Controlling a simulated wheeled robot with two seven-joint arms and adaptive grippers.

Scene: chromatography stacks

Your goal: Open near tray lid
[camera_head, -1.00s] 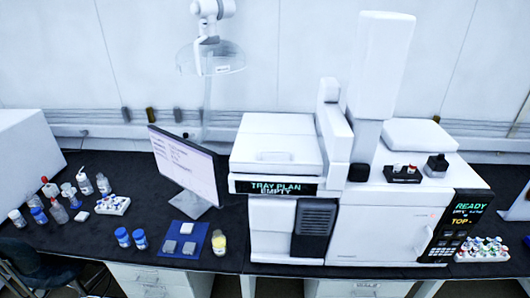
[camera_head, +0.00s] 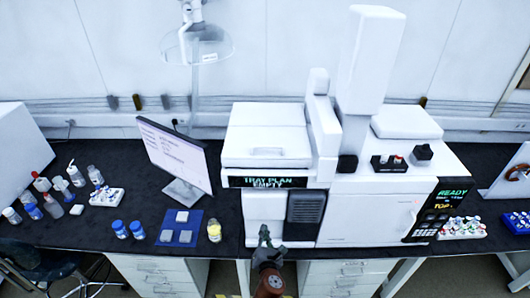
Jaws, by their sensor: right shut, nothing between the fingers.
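The white tray lid (camera_head: 266,128) lies flat and closed on top of the left part of the white instrument (camera_head: 362,217). A dark display strip (camera_head: 268,182) under its front edge reads "TRAY PLAN EMPTY". My right gripper (camera_head: 265,232) comes up from the bottom edge, in front of the lower left front of the instrument. It is shut and empty, well below the lid and apart from it. My left gripper is not in view.
A monitor (camera_head: 176,157) stands left of the instrument. A blue mat (camera_head: 180,237) with grey blocks, blue-capped bottles and a yellow jar (camera_head: 214,230) sit near the bench's front edge. A tall white tower (camera_head: 368,60) rises right of the lid. Vial racks (camera_head: 463,228) stand at right.

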